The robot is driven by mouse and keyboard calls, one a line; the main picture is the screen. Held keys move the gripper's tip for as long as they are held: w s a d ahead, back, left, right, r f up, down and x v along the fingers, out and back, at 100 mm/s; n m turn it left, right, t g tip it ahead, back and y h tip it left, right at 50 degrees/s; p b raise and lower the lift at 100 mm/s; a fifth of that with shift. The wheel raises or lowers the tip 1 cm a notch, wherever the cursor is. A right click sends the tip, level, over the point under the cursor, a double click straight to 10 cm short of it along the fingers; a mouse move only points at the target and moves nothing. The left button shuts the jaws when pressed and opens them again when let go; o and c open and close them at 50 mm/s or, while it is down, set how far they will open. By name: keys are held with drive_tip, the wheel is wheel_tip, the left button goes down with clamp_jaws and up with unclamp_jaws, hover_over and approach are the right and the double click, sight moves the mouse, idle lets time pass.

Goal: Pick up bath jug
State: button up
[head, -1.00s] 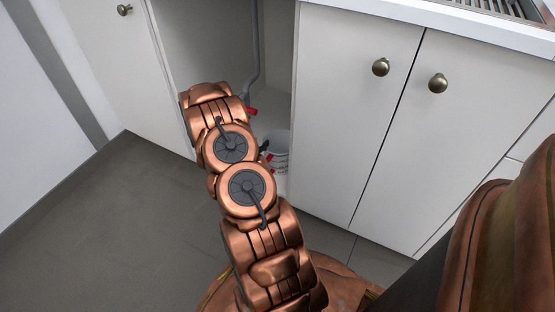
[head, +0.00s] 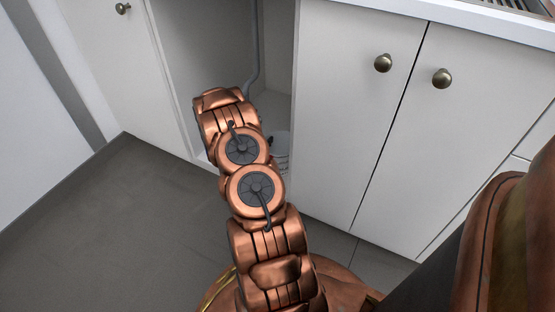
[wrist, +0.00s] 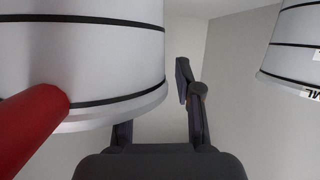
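A white jug (wrist: 90,55) with black bands fills the upper left of the wrist view, very close to the camera. A red bar (wrist: 35,128), seemingly its handle, juts toward the camera. A second white banded container (wrist: 295,52) with "ML" lettering is at the right edge. I cannot tell which is the bath jug. My gripper (wrist: 155,105) is open, its fingers spread. The right finger stands clear between the two containers; the left finger is partly hidden by the near jug. In the head view, one white container (head: 281,143) shows inside the cabinet, partly behind my arm.
The open cabinet bay has a grey pipe (head: 254,50) at the back and a side wall (head: 277,110) on its right. Closed white doors (head: 357,95) with knobs adjoin it on the right, under a worktop (head: 470,18). The grey floor (head: 100,215) at left is clear.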

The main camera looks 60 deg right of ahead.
clamp_jaws()
idle(0.6)
